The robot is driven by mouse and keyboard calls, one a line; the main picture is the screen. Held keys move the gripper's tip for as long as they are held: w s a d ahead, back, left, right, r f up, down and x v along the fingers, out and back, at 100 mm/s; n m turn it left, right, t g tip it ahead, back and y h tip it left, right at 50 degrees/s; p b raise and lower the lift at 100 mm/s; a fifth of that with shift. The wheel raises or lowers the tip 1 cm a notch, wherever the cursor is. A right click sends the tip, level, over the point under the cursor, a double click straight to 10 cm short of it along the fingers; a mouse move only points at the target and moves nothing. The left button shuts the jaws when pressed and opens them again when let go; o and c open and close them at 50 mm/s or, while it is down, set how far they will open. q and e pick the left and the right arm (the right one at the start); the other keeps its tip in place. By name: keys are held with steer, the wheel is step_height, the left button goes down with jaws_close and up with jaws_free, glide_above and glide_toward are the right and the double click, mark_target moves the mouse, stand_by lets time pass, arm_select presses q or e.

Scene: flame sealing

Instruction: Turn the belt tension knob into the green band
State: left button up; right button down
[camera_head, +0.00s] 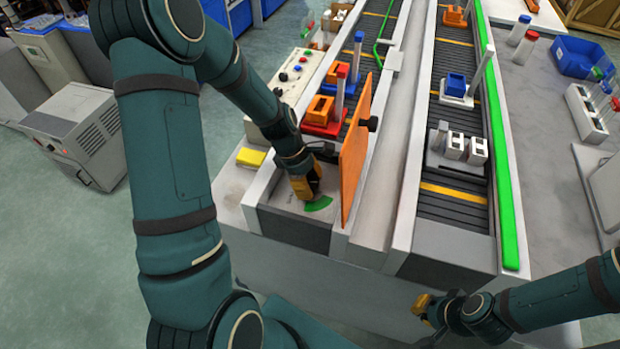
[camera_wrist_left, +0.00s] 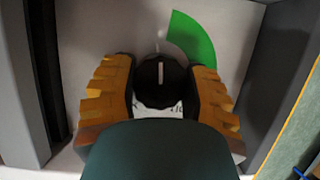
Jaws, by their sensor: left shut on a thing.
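The belt tension knob (camera_wrist_left: 160,82) is a dark round knob with a white pointer line, seen in the left wrist view. Its line points straight up in that view, to the left of the green band (camera_wrist_left: 193,38). The band also shows in the head view (camera_head: 319,204). My left gripper (camera_wrist_left: 160,90) has its yellow fingers on both sides of the knob, shut on it. In the head view my left gripper (camera_head: 305,186) hides the knob. My right gripper (camera_head: 424,307) hangs at the lower right, away from the knob; its finger opening is too small to tell.
An orange panel (camera_head: 355,150) stands upright just right of the left gripper. Two conveyor belts run away from me, carrying a red fixture (camera_head: 325,122) and a grey fixture (camera_head: 455,152). A yellow block (camera_head: 251,157) and a control box (camera_head: 293,75) sit left of the belt.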

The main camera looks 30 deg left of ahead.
arm_select(q)
steer(key=shift+m+g+p, duration=0.4)
steer(key=shift+m+p, duration=0.1)
steer(key=shift+m, duration=0.5)
steer(key=m+g+p, duration=0.1)
steer(key=m, duration=0.1)
steer(key=shift+m, duration=0.3)
steer(key=m+g+p, duration=0.1)
steer(key=m, duration=0.2)
steer(key=shift+s+m+g+y+p, duration=0.1)
steer(key=shift+m+g+y+p, duration=0.4)
steer(key=shift+m, duration=0.9)
steer(key=o, duration=1.2)
